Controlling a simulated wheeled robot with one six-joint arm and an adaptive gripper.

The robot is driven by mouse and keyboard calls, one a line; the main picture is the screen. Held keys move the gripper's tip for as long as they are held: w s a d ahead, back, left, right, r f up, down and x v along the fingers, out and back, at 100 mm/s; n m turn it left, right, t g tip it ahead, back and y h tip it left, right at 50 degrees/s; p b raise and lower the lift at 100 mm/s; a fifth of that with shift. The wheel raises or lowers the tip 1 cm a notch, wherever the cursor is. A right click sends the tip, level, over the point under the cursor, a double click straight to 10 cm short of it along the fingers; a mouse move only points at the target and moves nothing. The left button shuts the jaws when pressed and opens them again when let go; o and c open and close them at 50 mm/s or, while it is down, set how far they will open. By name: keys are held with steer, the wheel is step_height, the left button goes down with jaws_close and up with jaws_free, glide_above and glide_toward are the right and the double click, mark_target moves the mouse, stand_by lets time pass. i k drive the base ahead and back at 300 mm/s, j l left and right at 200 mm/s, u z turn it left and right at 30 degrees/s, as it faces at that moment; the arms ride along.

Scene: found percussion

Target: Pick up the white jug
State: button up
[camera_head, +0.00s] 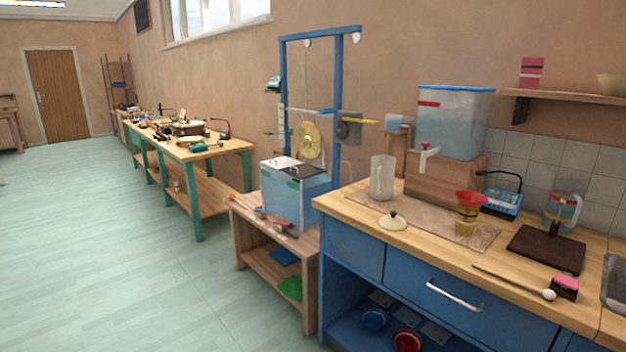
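A whitish, translucent jug (382,178) stands upright near the left end of the blue-fronted workbench (350,203), beside a wooden block that bears a large water container. A white lid-like disc with a dark knob (393,221) lies on the bench in front of the jug. A second, clear greyish jug with coloured bands (562,211) stands further right on the same bench, near the tiled wall. My gripper is not in view.
The large container (453,122) has a white tap pointing towards the jug. A red funnel on a yellow cup (469,213), a blue device (502,202), a dark board (546,248) and a long-handled beater (515,283) occupy the bench. Open floor (130,240) lies left.

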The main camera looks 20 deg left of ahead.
mark_target(382, 174)
steer(key=u, duration=0.45)
steer(key=i+j, duration=0.25)
steer(key=i+j+z, duration=0.4)
steer(key=j, duration=0.15)
steer(key=j+z, duration=0.2)
steer(key=i+j+z, duration=0.2)
steer(key=j, duration=0.2)
steer(key=i+l+z, duration=0.1)
steer(key=z, duration=0.15)
steer(key=i+z, duration=0.3)
